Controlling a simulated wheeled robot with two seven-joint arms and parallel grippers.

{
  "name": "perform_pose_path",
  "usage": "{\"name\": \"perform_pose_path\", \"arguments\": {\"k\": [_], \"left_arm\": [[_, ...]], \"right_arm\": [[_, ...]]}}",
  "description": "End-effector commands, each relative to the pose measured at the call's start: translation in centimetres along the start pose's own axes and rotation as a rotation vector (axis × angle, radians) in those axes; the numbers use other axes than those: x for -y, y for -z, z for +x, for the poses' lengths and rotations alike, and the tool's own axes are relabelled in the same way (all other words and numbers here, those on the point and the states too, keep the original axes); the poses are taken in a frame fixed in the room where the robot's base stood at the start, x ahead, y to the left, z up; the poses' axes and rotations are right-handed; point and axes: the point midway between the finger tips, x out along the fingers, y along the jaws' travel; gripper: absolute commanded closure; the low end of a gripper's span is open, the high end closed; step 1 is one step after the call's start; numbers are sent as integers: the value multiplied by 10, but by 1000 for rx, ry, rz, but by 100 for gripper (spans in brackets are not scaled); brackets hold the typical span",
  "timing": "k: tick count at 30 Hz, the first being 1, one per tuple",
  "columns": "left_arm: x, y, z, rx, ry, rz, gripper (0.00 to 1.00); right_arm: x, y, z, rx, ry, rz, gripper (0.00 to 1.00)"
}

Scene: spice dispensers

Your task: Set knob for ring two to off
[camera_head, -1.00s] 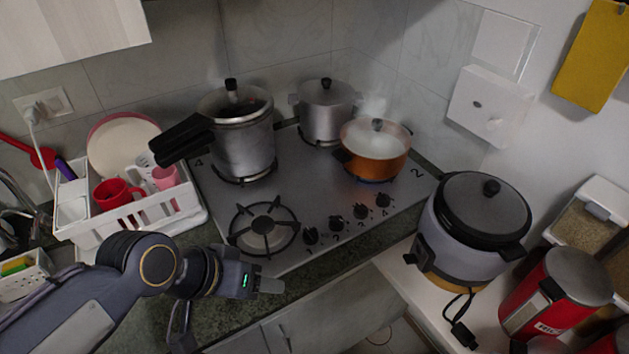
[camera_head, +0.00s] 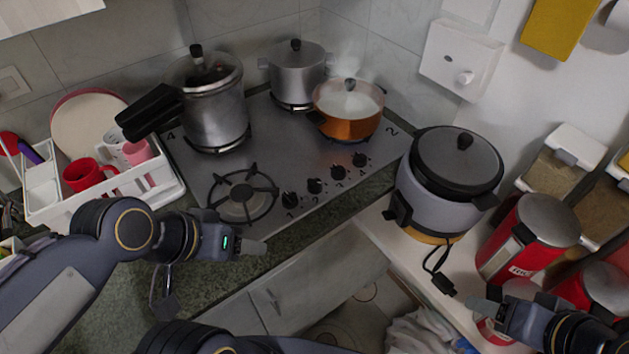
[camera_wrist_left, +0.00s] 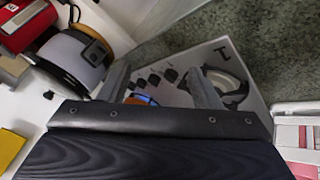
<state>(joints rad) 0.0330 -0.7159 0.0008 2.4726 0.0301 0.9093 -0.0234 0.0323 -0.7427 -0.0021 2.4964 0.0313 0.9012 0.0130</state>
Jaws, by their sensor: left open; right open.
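The stove (camera_head: 268,145) has a row of several black knobs along its front edge, numbered on the panel. The knob marked 2 (camera_head: 314,185) stands just right of the knob marked 1 (camera_head: 290,199). The exact turn of its pointer is too small to read. An orange pot (camera_head: 350,112) steams on the back right ring, beside a printed 2. The wrist view shows a blue flame (camera_wrist_left: 140,98) and the knobs. My left gripper (camera_head: 240,248) is open and empty, in front of the stove, apart from the knobs. My right gripper (camera_head: 497,310) is open at the lower right.
A pressure cooker (camera_head: 215,110) and a steel pot (camera_head: 295,72) stand at the back. A white dish rack (camera_head: 125,195) is left of the stove. A rice cooker (camera_head: 440,205) and red canisters (camera_head: 517,245) stand at the right. Space above the knobs is clear.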

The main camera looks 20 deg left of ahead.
Motion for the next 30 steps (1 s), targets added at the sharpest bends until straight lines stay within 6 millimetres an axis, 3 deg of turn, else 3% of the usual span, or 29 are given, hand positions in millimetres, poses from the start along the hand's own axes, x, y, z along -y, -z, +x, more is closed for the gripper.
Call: {"name": "perform_pose_path", "arguments": {"k": [5,8,12,18,24,30], "left_arm": [[1,47,4,98,-1,283,42],[0,86,16,176,-29,535,42],[-3,139,50,273,-110,889,42],[-7,194,121,361,-291,1341,42],[-9,217,173,378,-433,1604,42],[-10,217,191,376,-472,1671,42]], "right_arm": [[-3,-3,6,0,0,0,43],[-5,-6,11,0,0,0,43],[-8,-8,16,0,0,0,43],[-11,-12,23,0,0,0,43],[-12,-13,27,0,0,0,43],[-12,-13,26,0,0,0,43]]}}
